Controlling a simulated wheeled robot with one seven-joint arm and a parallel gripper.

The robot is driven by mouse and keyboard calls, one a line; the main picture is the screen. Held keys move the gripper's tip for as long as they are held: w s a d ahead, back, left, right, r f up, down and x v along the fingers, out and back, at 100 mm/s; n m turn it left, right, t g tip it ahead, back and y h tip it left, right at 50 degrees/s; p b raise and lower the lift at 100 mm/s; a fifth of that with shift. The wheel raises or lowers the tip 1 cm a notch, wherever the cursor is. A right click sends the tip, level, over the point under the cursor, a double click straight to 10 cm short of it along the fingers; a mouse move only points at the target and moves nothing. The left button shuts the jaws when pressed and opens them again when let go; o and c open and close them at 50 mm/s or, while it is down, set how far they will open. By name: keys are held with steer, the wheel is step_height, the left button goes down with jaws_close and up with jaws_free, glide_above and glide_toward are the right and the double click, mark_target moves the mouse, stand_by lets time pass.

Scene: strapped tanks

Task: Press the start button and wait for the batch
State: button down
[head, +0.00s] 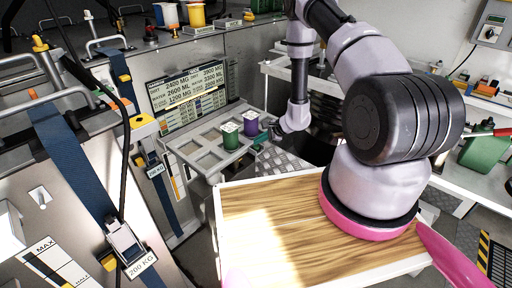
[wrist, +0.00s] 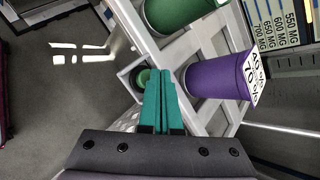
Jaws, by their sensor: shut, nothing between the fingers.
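My gripper (head: 260,140) is shut and empty, at the right edge of the grey compartment tray (head: 183,148). Its teal fingers show in the wrist view (wrist: 160,72). There, a round green button (wrist: 142,76) sits in a small square housing (wrist: 126,74) at the tray's edge, just left of the fingertips and partly hidden by them. I cannot tell whether the fingers touch it. The button is hidden in the head view. A green container (head: 230,138) and a purple container (head: 250,124) stand in the tray, both with white labelled tops.
A display panel (head: 188,95) with lines of amounts stands behind the tray. Tanks with blue straps (head: 68,160) fill the left. A wooden-topped surface (head: 260,225) lies in front. A bench with a green can (head: 484,152) is at right.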

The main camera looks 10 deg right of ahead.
mark_target(259, 147)
steer(key=shift+r, duration=0.3)
steer(key=shift+r, duration=2.5)
